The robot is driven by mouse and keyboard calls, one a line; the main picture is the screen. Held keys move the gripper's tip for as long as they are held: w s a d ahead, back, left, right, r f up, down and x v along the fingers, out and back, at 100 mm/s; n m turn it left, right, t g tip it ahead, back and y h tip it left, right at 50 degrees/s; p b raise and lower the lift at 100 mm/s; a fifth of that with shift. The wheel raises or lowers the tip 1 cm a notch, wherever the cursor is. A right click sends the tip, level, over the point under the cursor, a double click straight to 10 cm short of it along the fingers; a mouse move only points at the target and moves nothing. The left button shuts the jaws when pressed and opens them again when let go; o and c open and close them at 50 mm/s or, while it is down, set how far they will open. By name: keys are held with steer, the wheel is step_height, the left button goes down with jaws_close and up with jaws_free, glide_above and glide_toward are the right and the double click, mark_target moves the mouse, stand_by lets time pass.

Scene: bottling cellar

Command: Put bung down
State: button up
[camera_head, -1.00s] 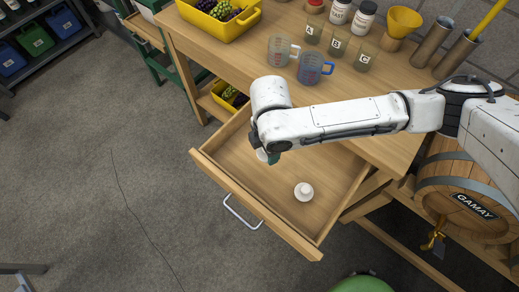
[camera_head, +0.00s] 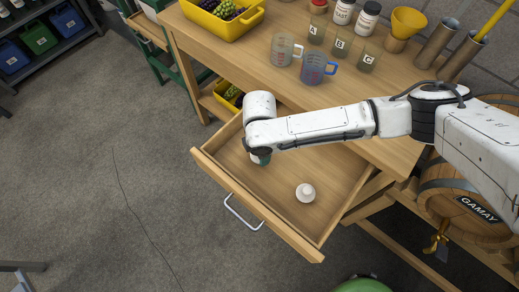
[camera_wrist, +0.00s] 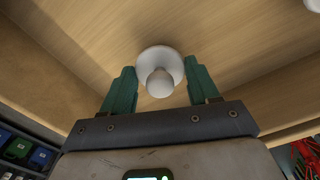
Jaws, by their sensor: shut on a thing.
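A white bung (camera_wrist: 160,70) with a round knob shows between the green fingers of my gripper (camera_wrist: 162,86) in the wrist view. My gripper is shut on it. The drawer's wooden floor is behind the bung, and I cannot tell whether they touch. In the head view my gripper (camera_head: 260,158) points down into the left part of the open drawer (camera_head: 257,208), and my arm hides the held bung. A second white bung (camera_head: 305,193) stands on the drawer floor to the right.
The workbench (camera_head: 250,57) above the drawer carries a yellow crate of grapes (camera_head: 222,28), measuring jugs (camera_head: 317,68), small glasses and a yellow funnel (camera_head: 408,20). A Gamay barrel (camera_head: 465,200) is at the right. The drawer's middle floor is bare.

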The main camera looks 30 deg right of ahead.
steer(key=shift+f, duration=0.1)
steer(key=o, duration=1)
steer(key=shift+o, duration=0.2)
step_height(320, 180, up, 12)
steer(key=p, duration=0.1)
